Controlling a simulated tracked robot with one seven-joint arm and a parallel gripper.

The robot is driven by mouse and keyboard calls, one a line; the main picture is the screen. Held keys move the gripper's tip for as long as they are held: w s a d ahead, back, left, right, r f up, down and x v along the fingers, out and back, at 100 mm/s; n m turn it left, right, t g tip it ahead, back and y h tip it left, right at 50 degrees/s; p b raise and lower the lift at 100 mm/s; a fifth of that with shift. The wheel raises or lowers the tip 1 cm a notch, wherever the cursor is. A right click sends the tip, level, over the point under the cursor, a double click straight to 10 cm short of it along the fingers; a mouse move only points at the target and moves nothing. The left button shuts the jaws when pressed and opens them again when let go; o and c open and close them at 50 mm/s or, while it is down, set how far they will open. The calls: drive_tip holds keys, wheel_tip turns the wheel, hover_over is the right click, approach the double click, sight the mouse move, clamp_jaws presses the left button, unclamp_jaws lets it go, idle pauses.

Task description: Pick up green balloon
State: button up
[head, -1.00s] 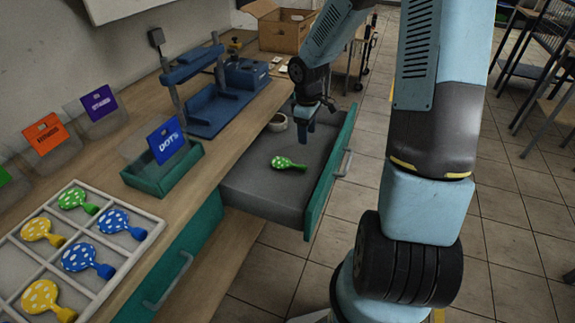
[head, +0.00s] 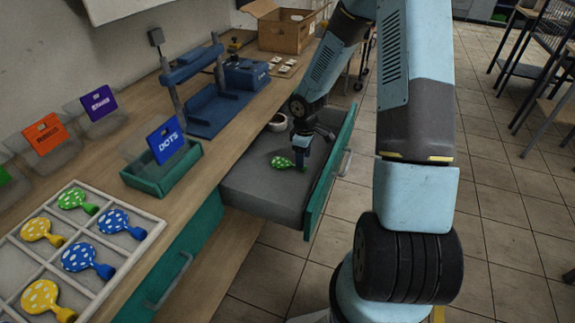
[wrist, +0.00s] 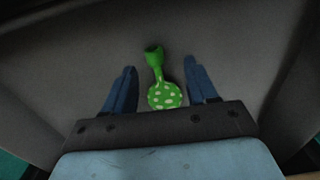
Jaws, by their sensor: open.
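A green balloon with white dots (head: 279,162) lies on the floor of the open drawer (head: 250,190). My gripper (head: 301,164) is low in the drawer at the balloon's right end and hides part of it. In the wrist view the balloon (wrist: 164,96) lies between the two blue fingers of my gripper (wrist: 160,67). The fingers are apart, with a gap on each side of the balloon. Another green dotted balloon (head: 75,200) lies in the white divided tray (head: 140,258) at the left.
The tray also holds blue balloons (head: 88,260) and yellow balloons (head: 42,230). A round white object (head: 278,122) stands at the drawer's back. The drawer's green front (head: 322,200) stands to the right of my gripper. A blue press (head: 212,105) is on the counter.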

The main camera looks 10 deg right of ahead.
sight(288, 164)
drive_tip(key=shift+w+d+f, duration=0.15)
drive_tip(key=shift+f, duration=1.15)
drive_tip(key=shift+w+d+f, duration=0.1)
drive_tip(key=shift+w+f, duration=0.05)
drive_tip(key=shift+f, duration=1.1)
drive_tip(key=c, duration=0.9)
